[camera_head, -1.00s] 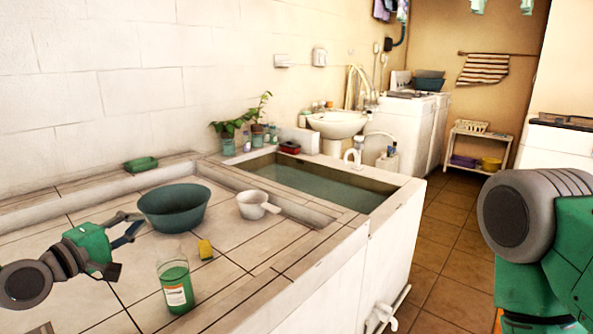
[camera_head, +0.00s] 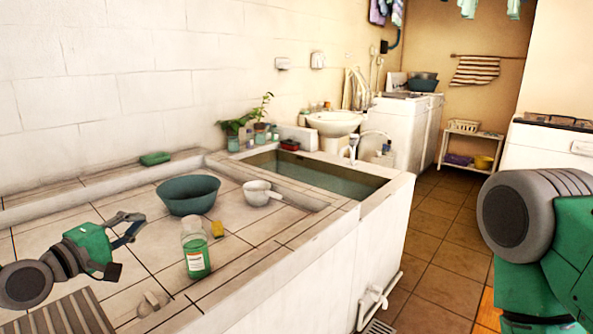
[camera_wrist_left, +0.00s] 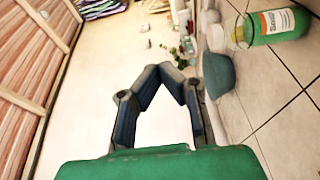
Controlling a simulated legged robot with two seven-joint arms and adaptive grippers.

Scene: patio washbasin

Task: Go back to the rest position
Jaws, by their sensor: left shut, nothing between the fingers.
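My left gripper (camera_head: 132,226) is over the tiled counter at the left of the head view, left of the teal basin and empty. In the wrist view its fingers (camera_wrist_left: 158,70) meet at their tips, so it is shut. The teal basin (camera_head: 188,196) stands on the counter. The green soap bottle (camera_head: 195,258) stands upright nearer, with a yellow sponge (camera_head: 217,229) beside it. My right arm fills the right edge of the head view; its gripper is out of view.
A white pot (camera_head: 257,193) sits by the water-filled sink (camera_head: 318,176). A grey ribbed board (camera_head: 62,318) lies at the near left of the counter. A green soap dish (camera_head: 155,158) is on the back ledge. The tiled floor (camera_head: 436,235) at the right looks free.

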